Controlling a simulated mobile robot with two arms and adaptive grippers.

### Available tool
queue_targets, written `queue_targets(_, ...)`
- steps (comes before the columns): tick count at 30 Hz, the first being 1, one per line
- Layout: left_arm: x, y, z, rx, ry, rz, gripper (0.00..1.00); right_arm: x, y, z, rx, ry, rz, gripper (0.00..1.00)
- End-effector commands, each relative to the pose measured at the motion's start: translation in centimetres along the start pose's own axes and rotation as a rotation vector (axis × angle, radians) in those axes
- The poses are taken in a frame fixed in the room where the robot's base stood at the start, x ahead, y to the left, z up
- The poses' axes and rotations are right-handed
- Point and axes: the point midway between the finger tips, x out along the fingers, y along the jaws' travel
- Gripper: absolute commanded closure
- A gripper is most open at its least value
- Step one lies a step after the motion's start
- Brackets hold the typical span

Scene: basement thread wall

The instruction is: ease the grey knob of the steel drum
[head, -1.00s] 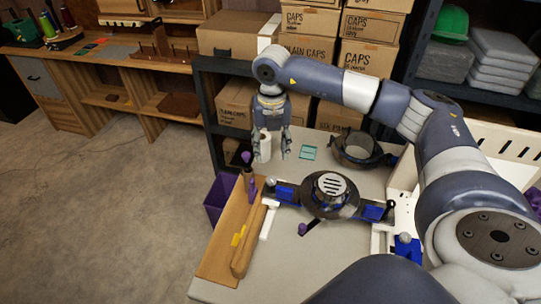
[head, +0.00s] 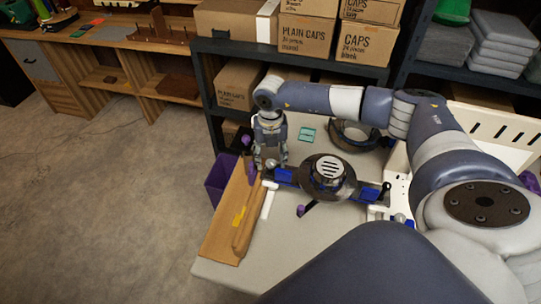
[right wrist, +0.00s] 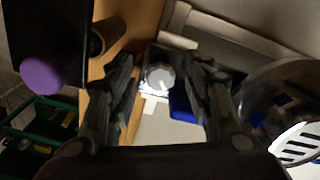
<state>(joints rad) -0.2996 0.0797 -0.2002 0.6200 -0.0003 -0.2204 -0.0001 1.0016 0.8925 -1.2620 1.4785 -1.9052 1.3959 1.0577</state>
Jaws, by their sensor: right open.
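The steel drum (head: 328,177) is a dark, round body with a slotted pale cap, set between blue clamp parts on the table. The small round grey knob (head: 271,163) is at the left end of the blue part. In the right wrist view, the grey knob (right wrist: 158,77) shows between the two fingers, with the drum's slotted cap (right wrist: 300,143) at the lower right. My right gripper (head: 270,158) is open and points down over the knob; contact cannot be told. My left gripper is not in view.
A wooden board (head: 222,232) with a wooden rod lies left of the drum. A purple-topped lever (head: 302,210) sticks out in front. A dark ring-shaped vessel (head: 352,137) and a teal card (head: 307,134) lie behind. A purple bin (head: 216,181) stands beyond the left edge.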

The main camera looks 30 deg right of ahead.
Motion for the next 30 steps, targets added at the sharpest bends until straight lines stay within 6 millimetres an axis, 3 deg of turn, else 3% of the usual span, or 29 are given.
queue_targets(7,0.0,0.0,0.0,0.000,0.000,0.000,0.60,0.1,0.0,0.0,0.000,0.000,0.000,0.56)
queue_targets(12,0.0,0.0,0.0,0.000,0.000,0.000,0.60,0.0,0.0,0.0,0.000,0.000,0.000,0.94)
queue_targets(13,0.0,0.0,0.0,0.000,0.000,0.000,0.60,0.0,0.0,0.0,0.000,0.000,0.000,0.98)
queue_targets(23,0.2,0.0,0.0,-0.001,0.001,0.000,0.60,0.1,0.0,0.0,-0.025,-0.001,0.000,0.98)
queue_targets(30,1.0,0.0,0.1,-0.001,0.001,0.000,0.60,0.2,0.1,0.0,-0.145,-0.001,0.001,0.98)
